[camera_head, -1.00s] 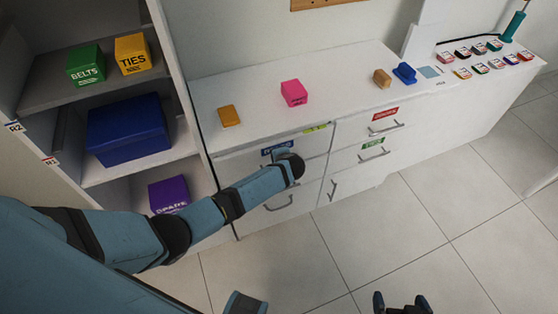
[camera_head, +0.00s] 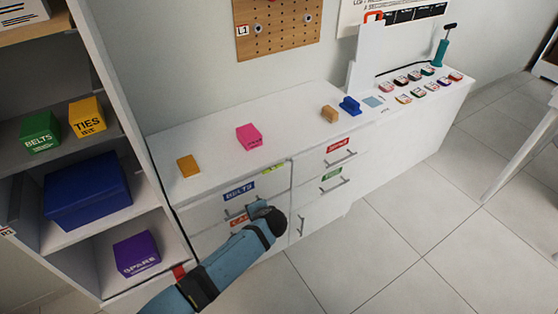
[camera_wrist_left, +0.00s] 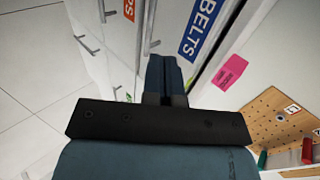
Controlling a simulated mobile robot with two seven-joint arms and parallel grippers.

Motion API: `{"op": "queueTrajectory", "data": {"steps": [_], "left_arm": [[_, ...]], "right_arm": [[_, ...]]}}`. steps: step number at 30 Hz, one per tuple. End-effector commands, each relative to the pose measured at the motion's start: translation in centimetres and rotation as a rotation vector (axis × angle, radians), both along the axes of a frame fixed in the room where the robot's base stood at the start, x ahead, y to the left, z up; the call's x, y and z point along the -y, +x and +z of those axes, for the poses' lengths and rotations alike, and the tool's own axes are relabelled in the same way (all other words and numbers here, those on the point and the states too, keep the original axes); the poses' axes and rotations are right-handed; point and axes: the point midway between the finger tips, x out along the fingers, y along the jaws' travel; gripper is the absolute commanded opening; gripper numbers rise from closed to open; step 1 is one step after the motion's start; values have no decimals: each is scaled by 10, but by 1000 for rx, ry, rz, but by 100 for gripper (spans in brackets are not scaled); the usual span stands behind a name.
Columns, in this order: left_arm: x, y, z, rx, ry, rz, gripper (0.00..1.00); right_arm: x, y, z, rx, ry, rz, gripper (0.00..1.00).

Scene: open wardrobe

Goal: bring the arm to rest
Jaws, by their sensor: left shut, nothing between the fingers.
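My left arm (camera_head: 215,273) reaches in from the bottom of the head view toward the dresser's drawer fronts. My left gripper (camera_head: 268,212) is at the arm's end, in front of the drawer with the red label, below the blue BELTS label (camera_head: 239,191). In the left wrist view the left gripper (camera_wrist_left: 164,72) has its fingers together with nothing between them. The BELTS label (camera_wrist_left: 202,28) shows just right of the fingers there. I cannot tell whether the gripper touches the drawer front. My right gripper is not in view.
The white dresser (camera_head: 290,105) carries a pink box (camera_head: 249,137), an orange block (camera_head: 188,166) and other small items. Open shelves at left hold green (camera_head: 40,132), yellow (camera_head: 87,116), blue (camera_head: 87,190) and purple (camera_head: 136,253) boxes.

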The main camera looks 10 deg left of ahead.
Motion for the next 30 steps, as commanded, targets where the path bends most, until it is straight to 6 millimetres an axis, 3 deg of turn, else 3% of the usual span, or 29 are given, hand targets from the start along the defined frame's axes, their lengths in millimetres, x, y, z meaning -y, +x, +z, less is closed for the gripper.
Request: {"op": "queueTrajectory", "data": {"steps": [5, 11, 15, 21, 25, 30], "left_arm": [[6, -24, -9, -1, -91, -21, 0], [25, -107, -15, 51, -433, -55, 0], [31, -169, 7, 140, -695, -42, 0], [22, -236, 62, 298, -977, 12, 0], [14, -260, 90, 377, -1078, 39, 0], [10, -269, 103, 417, -1122, 53, 0]], "right_arm": [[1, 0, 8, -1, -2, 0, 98], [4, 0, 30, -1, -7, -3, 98], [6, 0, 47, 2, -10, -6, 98], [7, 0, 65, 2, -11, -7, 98], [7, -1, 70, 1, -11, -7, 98], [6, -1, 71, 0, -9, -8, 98]]}}
